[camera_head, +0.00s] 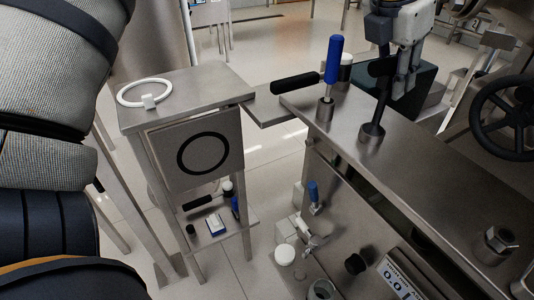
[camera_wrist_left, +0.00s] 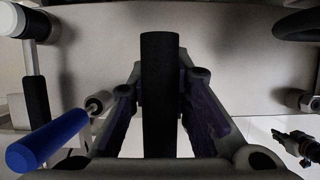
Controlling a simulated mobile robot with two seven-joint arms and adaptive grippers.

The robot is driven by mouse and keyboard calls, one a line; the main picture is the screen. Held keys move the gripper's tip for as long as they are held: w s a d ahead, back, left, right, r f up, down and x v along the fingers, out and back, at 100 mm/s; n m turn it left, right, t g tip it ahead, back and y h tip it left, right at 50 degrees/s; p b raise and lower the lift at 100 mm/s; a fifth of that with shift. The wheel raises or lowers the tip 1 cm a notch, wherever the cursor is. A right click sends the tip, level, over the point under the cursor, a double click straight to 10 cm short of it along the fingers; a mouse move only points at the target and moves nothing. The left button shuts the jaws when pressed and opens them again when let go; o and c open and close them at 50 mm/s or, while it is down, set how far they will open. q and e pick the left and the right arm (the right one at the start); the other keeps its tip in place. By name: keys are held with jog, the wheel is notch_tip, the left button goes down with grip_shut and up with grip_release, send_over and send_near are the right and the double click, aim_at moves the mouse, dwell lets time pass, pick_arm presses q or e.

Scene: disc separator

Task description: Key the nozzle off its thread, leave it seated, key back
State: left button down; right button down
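My left gripper (camera_head: 404,85) is over the steel bench top at the upper right of the head view. It is closed around the black handle (camera_head: 380,68) of an upright key. The key's stem runs down to a round steel foot (camera_head: 372,132) on the bench. In the left wrist view, the handle (camera_wrist_left: 160,95) lies between the finger pads of the left gripper (camera_wrist_left: 160,100). A hex steel fitting (camera_head: 497,241), possibly the nozzle, sits on the bench at the lower right. It also shows at the wrist view's right edge (camera_wrist_left: 300,101). My right gripper is not visible.
A blue-handled tool (camera_head: 334,60) stands in a steel cup left of the key, close to a black bar (camera_head: 297,82). A side stand (camera_head: 185,92) carries a white ring (camera_head: 144,92). A black handwheel (camera_head: 506,113) is at the right. Bare bench lies between key and fitting.

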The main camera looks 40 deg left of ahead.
pick_arm(q)
jog(key=shift+r, duration=1.25)
jog(key=shift+r+p, duration=0.45)
jog(key=shift+r, duration=2)
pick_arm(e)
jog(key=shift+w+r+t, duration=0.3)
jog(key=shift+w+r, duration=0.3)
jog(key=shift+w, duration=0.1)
